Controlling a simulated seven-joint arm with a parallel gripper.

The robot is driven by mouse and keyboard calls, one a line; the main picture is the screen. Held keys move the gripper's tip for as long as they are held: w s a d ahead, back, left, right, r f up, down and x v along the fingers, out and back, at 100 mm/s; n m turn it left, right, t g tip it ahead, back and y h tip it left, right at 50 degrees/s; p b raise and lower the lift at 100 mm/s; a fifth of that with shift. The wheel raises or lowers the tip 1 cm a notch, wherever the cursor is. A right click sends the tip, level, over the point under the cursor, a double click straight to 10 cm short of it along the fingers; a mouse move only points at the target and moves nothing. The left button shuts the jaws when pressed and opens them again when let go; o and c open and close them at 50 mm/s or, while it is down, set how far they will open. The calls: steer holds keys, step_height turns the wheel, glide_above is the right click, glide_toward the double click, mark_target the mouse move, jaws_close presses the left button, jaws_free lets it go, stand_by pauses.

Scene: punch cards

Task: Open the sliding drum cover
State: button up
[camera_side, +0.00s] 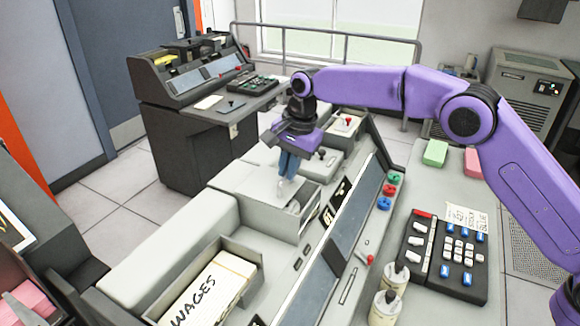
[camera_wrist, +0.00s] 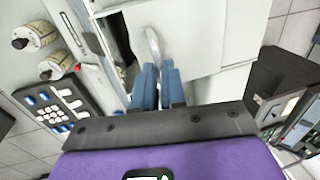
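The drum cover appears to be the pale flat panel (camera_side: 248,181) on the grey machine; it also shows in the wrist view (camera_wrist: 190,40). A thin, pale, curved handle (camera_wrist: 153,42) stands at its edge, beside a dark gap. My gripper (camera_side: 286,172) points down over the edge of this panel, its blue fingers right at the handle. In the wrist view, my gripper's fingertips (camera_wrist: 159,72) are close together at the handle's near end. Whether they are clamped on it is hidden.
An open tray of cards marked WAGES (camera_side: 208,295) lies at front left. A small red-topped lever (camera_side: 348,120) stands behind my gripper. A second console (camera_side: 200,90) is further back.

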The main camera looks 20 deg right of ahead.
steer(key=o, duration=0.4)
steer(key=shift+c, duration=0.2)
steer(key=shift+r, duration=0.15)
step_height(320, 180, up, 12)
steer(key=s+d, duration=0.1)
steer(key=shift+s+d+f, duration=0.2)
steer(key=shift+s+d, duration=0.1)
steer(key=shift+s, duration=0.05)
